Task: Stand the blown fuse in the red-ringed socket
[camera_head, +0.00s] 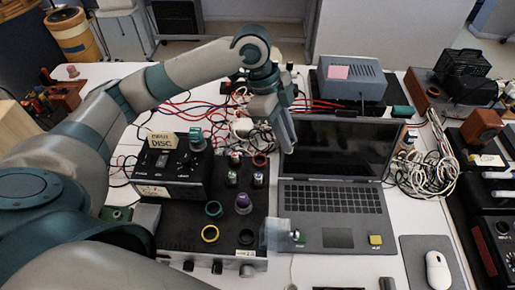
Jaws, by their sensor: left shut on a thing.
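My left gripper (284,143) reaches over the back of the black fuse board (180,222), by the laptop's left edge. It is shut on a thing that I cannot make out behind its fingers. The red-ringed socket (260,160) is at the back right of the board, left of and below the fingertips, and looks empty. Small fuse-like parts stand on the board: two pale ones (232,179) (258,181) and a purple one (243,202). I cannot tell which fuse is the blown one. My right gripper does not show.
A teal ring (213,208), a yellow ring (210,233) and a black ring (247,237) mark other sockets. A black box with a card (162,141) stands at the left. The open laptop (332,198) is close at the right. Loose cables (425,174) lie beyond it.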

